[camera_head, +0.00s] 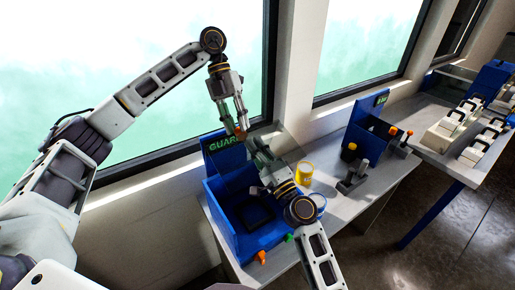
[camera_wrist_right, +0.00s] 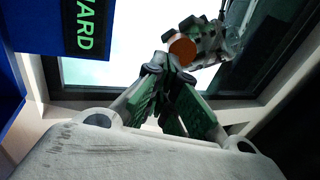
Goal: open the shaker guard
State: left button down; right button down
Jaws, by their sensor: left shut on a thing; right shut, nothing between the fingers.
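The shaker is a blue open-topped box (camera_head: 217,218) on the bench in the head view. Its blue guard panel, marked GUARD (camera_head: 225,143), stands upright at the back of the box; it also shows at the left of the right wrist view (camera_wrist_right: 90,25). My left gripper (camera_head: 240,126) is beside the guard's upper right corner, shut on an orange knob (camera_wrist_right: 182,50). I cannot tell how the knob joins the guard. My right gripper (camera_head: 256,143) is shut and empty, just below the left one and right of the guard; its fingers meet in the wrist view (camera_wrist_right: 170,105).
A yellow cup (camera_head: 305,172) and a grey stand (camera_head: 353,178) are right of the box. Orange (camera_head: 262,257) and green (camera_head: 289,238) knobs sit at its front. Another blue box (camera_head: 367,133) stands farther right. The window wall is close behind.

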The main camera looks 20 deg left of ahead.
pick_arm(q)
notch_tip(320, 180, down, 2)
jog(key=shift+s+f, duration=0.1)
jog(key=shift+a, duration=0.1)
jog(key=c, duration=1.2)
grip_release()
jog(key=shift+a, duration=0.15)
jog(key=shift+o, duration=0.3)
jog(key=shift+w+f, duration=0.3)
jog(key=shift+w, duration=0.45)
jog(key=shift+s+r, duration=0.1)
jog(key=shift+r, duration=0.15)
